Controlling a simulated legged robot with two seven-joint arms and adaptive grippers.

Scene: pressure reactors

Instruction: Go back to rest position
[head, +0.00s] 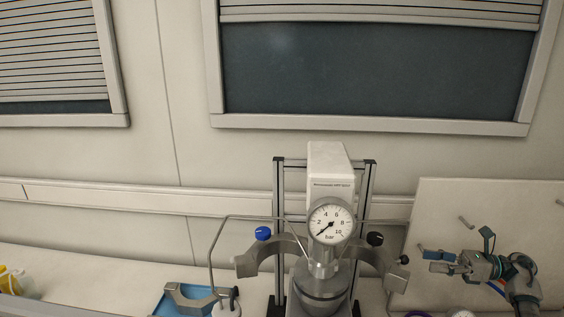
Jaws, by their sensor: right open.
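My right gripper (428,259) is at the right side of the head view, in front of a pale upright panel. It points left, its fingers are apart, and I see nothing between them. A pressure reactor (320,285) stands left of it, with a visible gap in the picture. A round gauge (331,220) is on the reactor's top, its needle near the low end of the scale. Curved grey arms with a blue knob (263,233) and a black knob (375,239) flank the reactor. My left gripper is out of view.
A blue tray (172,305) with a grey curved part (192,298) is left of the reactor. A bent thin pipe (212,250) rises beside it. The pale panel (440,205) with pegs stands behind my right gripper. A yellow item (12,280) is at far left.

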